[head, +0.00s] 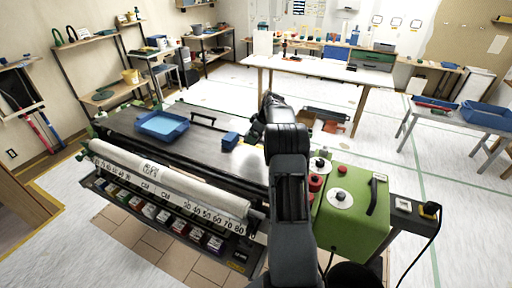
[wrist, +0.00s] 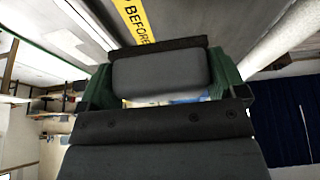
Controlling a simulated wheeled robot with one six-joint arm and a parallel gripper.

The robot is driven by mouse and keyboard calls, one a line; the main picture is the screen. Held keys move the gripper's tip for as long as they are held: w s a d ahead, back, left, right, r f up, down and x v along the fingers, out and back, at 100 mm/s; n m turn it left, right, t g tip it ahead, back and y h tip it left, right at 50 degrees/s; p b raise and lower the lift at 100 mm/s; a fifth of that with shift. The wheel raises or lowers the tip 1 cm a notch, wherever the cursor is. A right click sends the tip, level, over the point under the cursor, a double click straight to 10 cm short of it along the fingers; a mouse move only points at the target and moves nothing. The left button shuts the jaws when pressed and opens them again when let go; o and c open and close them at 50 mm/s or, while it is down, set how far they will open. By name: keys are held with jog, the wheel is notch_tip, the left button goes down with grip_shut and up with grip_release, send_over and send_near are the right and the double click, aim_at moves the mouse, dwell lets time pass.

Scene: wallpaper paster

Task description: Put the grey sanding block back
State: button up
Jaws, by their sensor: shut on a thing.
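The grey sanding block (wrist: 162,74) shows in the wrist view as a rounded grey piece between the green fingers. My gripper (wrist: 162,82) is shut on it, with a finger at each side. In the head view my gripper (head: 258,128) is beyond my dark arm, over the far right part of the black machine top (head: 125,122). The block cannot be made out there. A blue tray (head: 162,126) lies on the machine top to the left. A small blue block (head: 230,140) sits just left of my gripper.
A white roll (head: 165,176) with a number scale lies along the machine's front. A green machine housing (head: 352,215) with knobs stands right of my arm. A yellow warning strip (wrist: 132,18) shows in the wrist view.

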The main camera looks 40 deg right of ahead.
aim_at(253, 150)
jog(key=shift+f+p, duration=0.45)
jog(key=shift+f, duration=2.65)
jog(key=shift+f, duration=0.15)
jog(key=o, duration=0.5)
jog(key=shift+f+b, duration=0.1)
jog(key=shift+b, duration=0.2)
jog(key=shift+o, duration=0.7)
jog(key=shift+r+p, duration=0.3)
jog(key=shift+p, duration=0.55)
